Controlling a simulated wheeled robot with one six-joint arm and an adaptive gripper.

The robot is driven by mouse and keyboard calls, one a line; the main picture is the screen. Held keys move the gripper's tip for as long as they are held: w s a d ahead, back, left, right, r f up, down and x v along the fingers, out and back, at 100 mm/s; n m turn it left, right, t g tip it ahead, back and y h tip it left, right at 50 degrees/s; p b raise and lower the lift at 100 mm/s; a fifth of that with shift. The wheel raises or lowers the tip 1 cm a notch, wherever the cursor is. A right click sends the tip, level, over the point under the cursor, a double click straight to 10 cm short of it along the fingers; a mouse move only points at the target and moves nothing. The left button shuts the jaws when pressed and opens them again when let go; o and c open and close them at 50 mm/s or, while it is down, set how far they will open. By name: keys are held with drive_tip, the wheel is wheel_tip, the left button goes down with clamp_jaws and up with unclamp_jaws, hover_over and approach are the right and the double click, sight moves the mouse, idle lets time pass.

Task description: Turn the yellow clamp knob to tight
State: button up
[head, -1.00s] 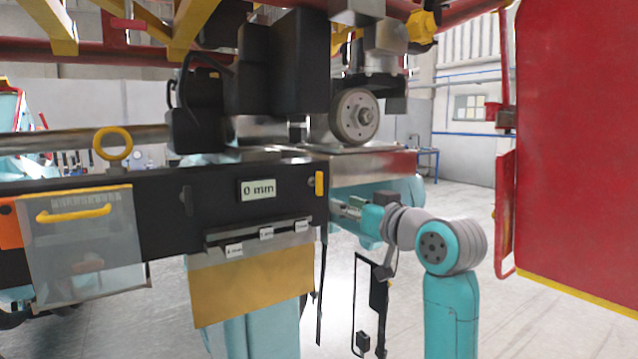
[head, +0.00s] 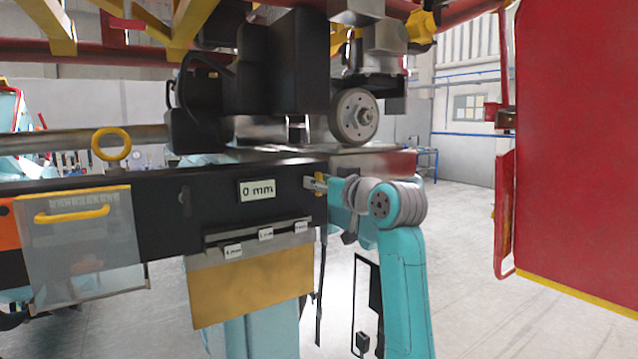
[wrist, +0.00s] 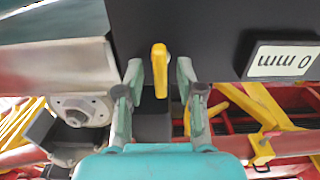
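The yellow clamp knob is a small upright bar on the right end of the black beam (head: 160,215), mostly hidden by my gripper (head: 313,184) in the head view. In the wrist view the knob (wrist: 159,68) stands between the two fingertips of my gripper (wrist: 158,78). The fingers are open, one on each side, with a visible gap between each finger and the knob. A "0 mm" label (head: 257,190) sits on the beam left of the knob; it also shows in the wrist view (wrist: 285,61).
A grey wheel (head: 355,116) stands above the beam's right end. A shelf with small labelled pieces (head: 266,234) hangs below the label. A clear guard with a yellow handle (head: 72,214) is at left. A red panel (head: 578,150) stands at right; open floor lies between.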

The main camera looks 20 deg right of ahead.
drive_tip(key=shift+w+a, duration=0.15)
drive_tip(key=shift+w, duration=0.15)
clamp_jaws()
